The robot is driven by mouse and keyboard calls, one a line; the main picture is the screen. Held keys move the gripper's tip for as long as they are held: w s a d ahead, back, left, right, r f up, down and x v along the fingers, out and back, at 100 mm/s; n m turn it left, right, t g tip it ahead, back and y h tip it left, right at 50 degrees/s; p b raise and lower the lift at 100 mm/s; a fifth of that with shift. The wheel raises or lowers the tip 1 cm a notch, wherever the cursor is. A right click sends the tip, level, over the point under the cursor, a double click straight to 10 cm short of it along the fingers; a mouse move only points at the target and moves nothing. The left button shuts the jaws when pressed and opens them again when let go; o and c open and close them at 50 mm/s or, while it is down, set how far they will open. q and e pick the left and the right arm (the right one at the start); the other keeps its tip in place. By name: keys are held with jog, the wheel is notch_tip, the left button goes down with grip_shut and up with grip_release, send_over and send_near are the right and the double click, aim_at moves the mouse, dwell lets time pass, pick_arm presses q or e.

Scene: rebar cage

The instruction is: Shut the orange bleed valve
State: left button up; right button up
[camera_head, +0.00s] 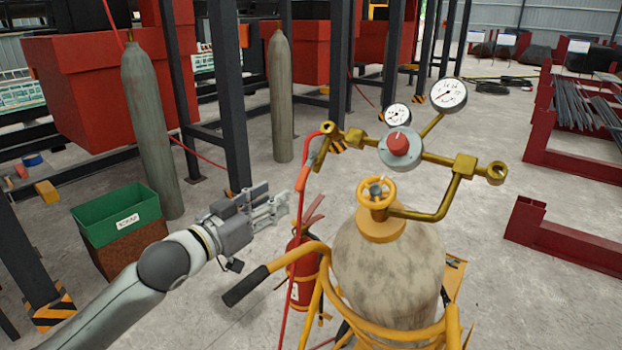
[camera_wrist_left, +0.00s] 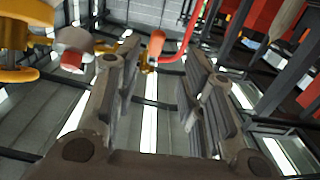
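The orange bleed valve handle (camera_head: 303,178) sits on the red hose below the left end of the brass regulator assembly. It also shows in the left wrist view (camera_wrist_left: 156,44), beyond and between my fingertips. My left gripper (camera_head: 280,206) is to the lower left of the handle, pointing right, apart from it. In the left wrist view my left gripper (camera_wrist_left: 160,75) has its two fingers spread with nothing between them. My right gripper is not in view.
A grey gas cylinder (camera_head: 388,265) with a yellow handwheel (camera_head: 376,192) stands on a yellow cart. Two gauges and a red knob (camera_head: 398,144) are above it. A red extinguisher (camera_head: 303,270) is beside the cart. A green scrap bin (camera_head: 117,215) stands left.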

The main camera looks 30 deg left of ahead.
aim_at(301, 181)
pick_arm(q)
jog(key=w, duration=0.3)
jog(key=w+p, duration=0.1)
jog(key=w, duration=0.2)
jog(key=w+d+p, duration=0.1)
jog(key=w, duration=0.2)
jog(key=shift+w+r, duration=0.3)
jog(key=shift+w+d+f+p, duration=0.1)
jog(key=shift+w+p, duration=0.3)
jog(key=shift+w, duration=0.15)
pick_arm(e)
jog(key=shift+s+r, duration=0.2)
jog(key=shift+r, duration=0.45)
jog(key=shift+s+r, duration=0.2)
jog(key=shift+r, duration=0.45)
pick_arm(q)
grip_shut()
